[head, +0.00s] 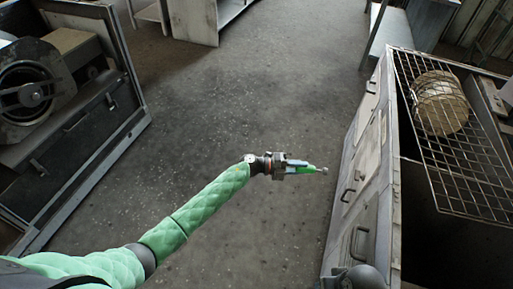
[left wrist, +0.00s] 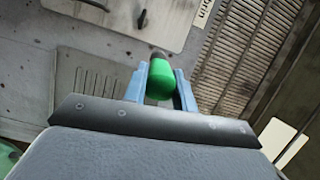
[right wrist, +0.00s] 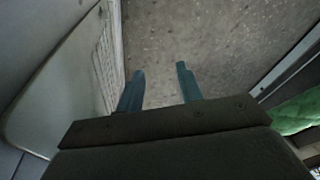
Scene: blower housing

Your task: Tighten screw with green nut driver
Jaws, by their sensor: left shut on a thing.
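My left gripper (head: 293,166) is shut on the green nut driver (head: 307,169), out over open floor near the middle of the head view. The driver's tip points right, toward the metal cabinet. In the left wrist view the driver's green handle (left wrist: 160,82) sits between the two blue fingers, and its dark end points at a worn metal panel. My right gripper (right wrist: 160,82) shows only in the right wrist view, its fingers apart and nothing between them. I cannot make out a screw in any view.
A blower housing (head: 30,92) with a round opening stands in a cabinet at the left. A metal cabinet (head: 352,190) with handles stands at the right, with a wire rack (head: 470,175) and round woven-looking object (head: 440,103) on top. The floor (head: 240,90) between them is clear.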

